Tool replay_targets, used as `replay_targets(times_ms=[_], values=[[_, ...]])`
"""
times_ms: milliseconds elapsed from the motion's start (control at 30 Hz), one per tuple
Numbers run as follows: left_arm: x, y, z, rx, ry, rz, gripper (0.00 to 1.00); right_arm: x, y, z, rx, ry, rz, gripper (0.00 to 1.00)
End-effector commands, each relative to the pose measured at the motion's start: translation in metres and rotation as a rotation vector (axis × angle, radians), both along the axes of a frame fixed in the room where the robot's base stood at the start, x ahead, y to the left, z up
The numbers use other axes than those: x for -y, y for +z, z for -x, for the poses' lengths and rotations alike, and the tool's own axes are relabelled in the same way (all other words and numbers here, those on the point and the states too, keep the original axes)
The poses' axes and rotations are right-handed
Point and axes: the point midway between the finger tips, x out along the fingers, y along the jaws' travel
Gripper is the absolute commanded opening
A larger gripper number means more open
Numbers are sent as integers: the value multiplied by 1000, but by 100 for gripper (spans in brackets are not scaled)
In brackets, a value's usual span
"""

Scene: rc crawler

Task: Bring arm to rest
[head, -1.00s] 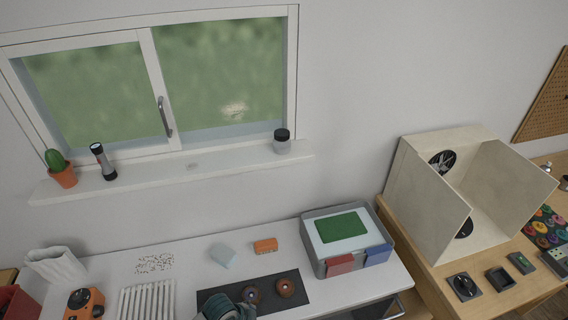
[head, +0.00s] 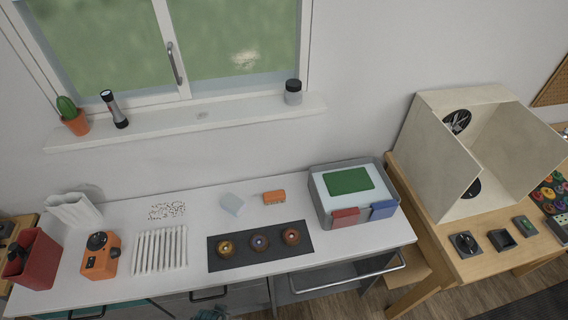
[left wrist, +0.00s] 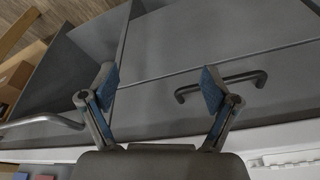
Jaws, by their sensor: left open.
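My left gripper (left wrist: 160,82) is open in the left wrist view, its two blue-padded fingers spread wide with nothing between them. It hangs in front of grey drawer fronts (left wrist: 180,103), with a dark drawer handle (left wrist: 222,84) behind the right finger. My right gripper is in neither view.
On the bench, a dark mat (head: 222,262) carries three round parts, beside a white rack (head: 160,250), an orange device (head: 100,257) and a grey bin (head: 322,205). A bar handle (head: 345,275) juts from the bench front. A wooden table (head: 455,255) stands right.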

Motion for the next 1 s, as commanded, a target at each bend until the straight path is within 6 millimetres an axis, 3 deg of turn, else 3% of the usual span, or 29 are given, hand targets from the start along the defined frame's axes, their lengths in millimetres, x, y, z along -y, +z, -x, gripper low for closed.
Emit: replay_targets(times_ms=[267,400,500,600,800,1000], values=[[0,-125,14,-57,-11,-4,88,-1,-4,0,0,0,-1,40],[-4,-212,48,-96,-18,-7,88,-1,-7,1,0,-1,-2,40],[-10,-266,86,-124,-25,-10,88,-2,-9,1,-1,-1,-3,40],[-17,-306,127,-148,-31,-14,88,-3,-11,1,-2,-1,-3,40],[-29,-343,190,-178,-39,-19,88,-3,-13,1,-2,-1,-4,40],[-33,-350,209,-184,-42,-20,88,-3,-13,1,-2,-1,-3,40]])
